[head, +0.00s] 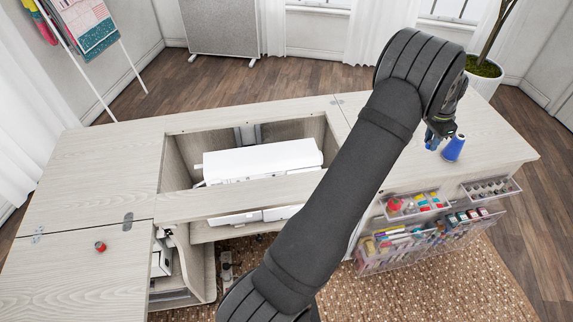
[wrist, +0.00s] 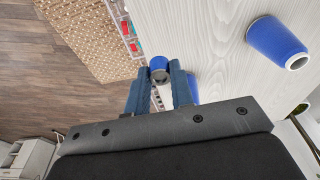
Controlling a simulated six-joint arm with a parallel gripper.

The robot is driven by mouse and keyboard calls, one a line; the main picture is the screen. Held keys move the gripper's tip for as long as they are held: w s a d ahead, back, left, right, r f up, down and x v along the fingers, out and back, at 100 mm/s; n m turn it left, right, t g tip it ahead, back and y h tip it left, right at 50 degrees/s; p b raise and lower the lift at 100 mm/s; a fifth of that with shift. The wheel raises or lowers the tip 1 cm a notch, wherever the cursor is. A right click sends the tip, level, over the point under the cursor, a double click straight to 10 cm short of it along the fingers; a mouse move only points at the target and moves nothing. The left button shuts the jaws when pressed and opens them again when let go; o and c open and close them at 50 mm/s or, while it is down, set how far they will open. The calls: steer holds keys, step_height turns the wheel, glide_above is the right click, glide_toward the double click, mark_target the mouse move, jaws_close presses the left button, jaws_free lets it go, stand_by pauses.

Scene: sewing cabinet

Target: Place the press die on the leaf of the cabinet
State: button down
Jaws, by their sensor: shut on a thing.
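My gripper (head: 433,132) is over the right-hand top panel of the cabinet (head: 490,120), beside a blue cone (head: 453,148). In the wrist view, my gripper (wrist: 163,78) is shut on a small grey round piece (wrist: 160,77), which I take to be the press die. Its lower part is hidden between the fingers, and its height above the pale wood is hard to tell. A blue shape (wrist: 158,62) shows right behind it, and another blue patch (wrist: 192,88) shows beside the right finger. The blue cone also shows at upper right in the wrist view (wrist: 275,40). The left panel (head: 85,170) is far from my gripper.
A white sewing machine (head: 262,158) sits in the open well at the centre. A red spool (head: 100,246) stands on the front left panel. Clear bins (head: 420,245) of supplies hang at the cabinet's front right. My arm crosses the middle.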

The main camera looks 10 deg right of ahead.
steer(key=w+a+n, duration=0.2)
steer(key=w+a, duration=0.3)
steer(key=a, duration=0.5)
steer(key=w+a+n, duration=0.2)
steer(key=w+a, duration=0.4)
steer(key=a, duration=0.5)
steer(key=w+a+n, duration=0.2)
steer(key=w+a, duration=0.3)
steer(key=a, duration=0.5)
steer(key=a+n+t, duration=0.1)
steer(key=a+n, duration=0.3)
steer(key=a, duration=2)
steer(key=n+y, duration=0.2)
steer(key=n, duration=0.6)
glide_above(129, 244)
steer(key=shift+t, duration=0.4)
steer(key=f, duration=0.6)
steer(key=shift+s+d+f, duration=0.1)
steer(key=shift+s+f, duration=0.2)
steer(key=shift+f, duration=2.1)
steer(key=shift+f, duration=0.1)
